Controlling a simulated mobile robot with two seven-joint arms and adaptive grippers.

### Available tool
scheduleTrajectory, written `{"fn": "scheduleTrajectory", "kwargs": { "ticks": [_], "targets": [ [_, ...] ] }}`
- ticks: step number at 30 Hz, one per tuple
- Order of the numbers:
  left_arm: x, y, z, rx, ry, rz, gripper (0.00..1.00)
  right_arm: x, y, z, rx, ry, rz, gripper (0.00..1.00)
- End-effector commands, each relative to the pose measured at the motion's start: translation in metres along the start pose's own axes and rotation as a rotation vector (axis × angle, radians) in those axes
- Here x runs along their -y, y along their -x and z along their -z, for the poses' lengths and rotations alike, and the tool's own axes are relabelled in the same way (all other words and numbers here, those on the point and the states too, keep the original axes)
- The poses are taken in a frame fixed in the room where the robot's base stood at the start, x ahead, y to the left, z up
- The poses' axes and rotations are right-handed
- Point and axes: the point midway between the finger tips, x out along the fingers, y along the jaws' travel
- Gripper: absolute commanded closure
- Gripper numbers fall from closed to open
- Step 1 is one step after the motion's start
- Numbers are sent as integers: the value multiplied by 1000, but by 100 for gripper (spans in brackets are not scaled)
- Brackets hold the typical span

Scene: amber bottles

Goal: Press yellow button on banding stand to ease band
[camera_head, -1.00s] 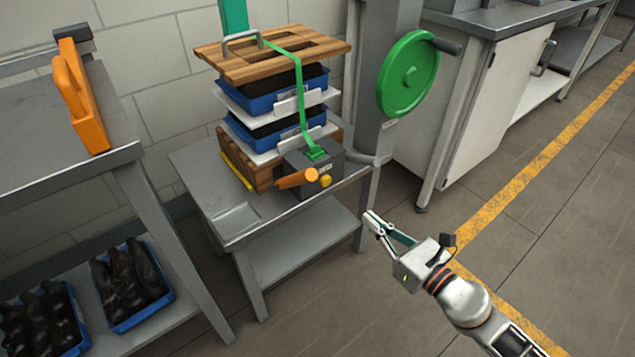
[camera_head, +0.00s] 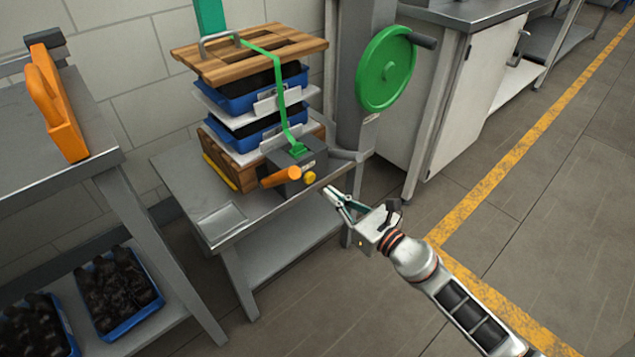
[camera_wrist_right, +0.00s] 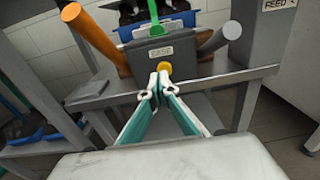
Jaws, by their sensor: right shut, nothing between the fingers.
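The yellow button (camera_head: 309,178) sits on the front of the grey box (camera_head: 305,160) of the banding stand. In the right wrist view the button (camera_wrist_right: 164,68) is just beyond my fingertips, under a label reading EASE. My right gripper (camera_head: 328,191) is shut and empty, a little right of and below the button in the head view. It also shows in the right wrist view (camera_wrist_right: 158,82). I cannot tell whether its tips touch the button. A green band (camera_head: 280,95) runs from the box up over the stacked blue trays (camera_head: 243,104). My left gripper is not in view.
An orange handle (camera_head: 281,177) sticks out left of the button, and a grey bar (camera_head: 345,155) lies to its right. A green wheel (camera_head: 384,70) is on the post. A side table with an orange tool (camera_head: 58,110) stands at left. The floor at right is clear.

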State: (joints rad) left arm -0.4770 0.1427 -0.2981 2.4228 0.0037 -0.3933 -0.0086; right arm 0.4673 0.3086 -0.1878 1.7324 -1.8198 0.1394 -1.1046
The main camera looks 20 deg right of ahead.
Motion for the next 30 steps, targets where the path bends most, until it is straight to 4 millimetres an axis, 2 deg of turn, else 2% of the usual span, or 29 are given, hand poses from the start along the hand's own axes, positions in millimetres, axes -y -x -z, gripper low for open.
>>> {"fn": "scheduleTrajectory", "kwargs": {
  "ticks": [3,10,17,26,30],
  "targets": [
    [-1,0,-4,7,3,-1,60,0,-24,1,0,-2,1,100],
    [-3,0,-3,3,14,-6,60,0,-53,4,-3,-3,1,100],
    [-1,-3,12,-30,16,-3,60,0,-62,2,-2,-1,0,100],
    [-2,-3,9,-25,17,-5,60,0,-63,1,-1,-1,0,100],
    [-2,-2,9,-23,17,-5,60,0,-73,-1,1,-1,0,100]
  ]
}}
